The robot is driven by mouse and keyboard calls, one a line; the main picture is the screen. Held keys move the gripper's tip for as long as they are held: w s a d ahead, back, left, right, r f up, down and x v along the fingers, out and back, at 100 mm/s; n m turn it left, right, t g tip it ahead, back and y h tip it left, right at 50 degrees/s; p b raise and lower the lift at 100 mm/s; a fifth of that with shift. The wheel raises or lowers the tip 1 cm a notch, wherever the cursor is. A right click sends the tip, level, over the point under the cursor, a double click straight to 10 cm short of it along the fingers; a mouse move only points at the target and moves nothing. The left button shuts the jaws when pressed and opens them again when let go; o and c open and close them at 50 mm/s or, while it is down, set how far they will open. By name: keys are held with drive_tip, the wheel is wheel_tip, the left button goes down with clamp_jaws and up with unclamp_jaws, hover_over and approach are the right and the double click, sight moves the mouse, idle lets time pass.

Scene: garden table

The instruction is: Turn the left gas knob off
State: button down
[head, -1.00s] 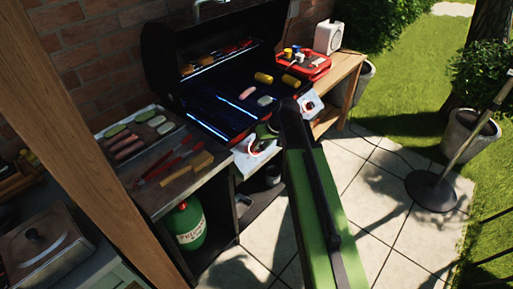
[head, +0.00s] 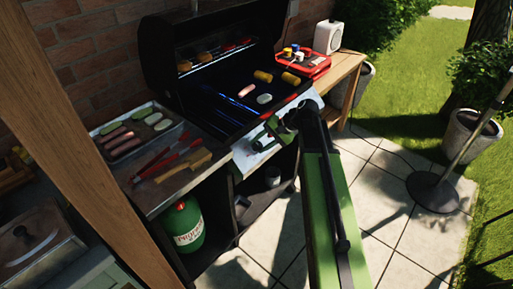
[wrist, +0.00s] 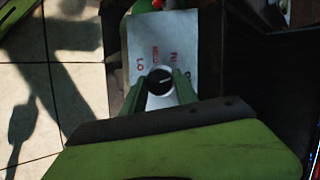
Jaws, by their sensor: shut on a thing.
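The grill's pale control panel (head: 246,160) runs along its front edge. My gripper (head: 272,132) is at the left part of this panel. In the wrist view, a black knob (wrist: 159,78) with a silver rim sits between my gripper's green fingers (wrist: 160,88), which are shut on its two sides. The knob's light pointer mark points to the right. Red lettering, LO, MED and what looks like HI, is printed around it. In the head view my gripper hides the knob.
The black grill (head: 213,85) is open, with food and a thin blue flame line inside. A food tray (head: 172,128) and red tongs (head: 172,155) lie on the left counter. A green gas bottle (head: 183,225) stands below. A red tray (head: 310,68) is at right.

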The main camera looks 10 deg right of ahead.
drive_tip(key=shift+s+d+f+m+t+y+b, duration=0.15)
drive_tip(key=shift+m+y+b, duration=0.2)
drive_tip(key=shift+m, duration=0.5)
drive_tip(key=shift+s+d+f+m+t+y+b, duration=0.15)
drive_tip(key=shift+m+b, duration=0.3)
drive_tip(key=shift+m, duration=0.4)
drive_tip(key=shift+w+a+r, duration=0.1)
drive_tip(key=shift+r, duration=0.05)
drive_tip(key=c, duration=0.9)
unclamp_jaws()
drive_tip(key=shift+r, duration=0.1)
drive_tip(key=shift+c, duration=0.2)
drive_tip(key=p+v, duration=1.1)
drive_tip(key=v, duration=0.6)
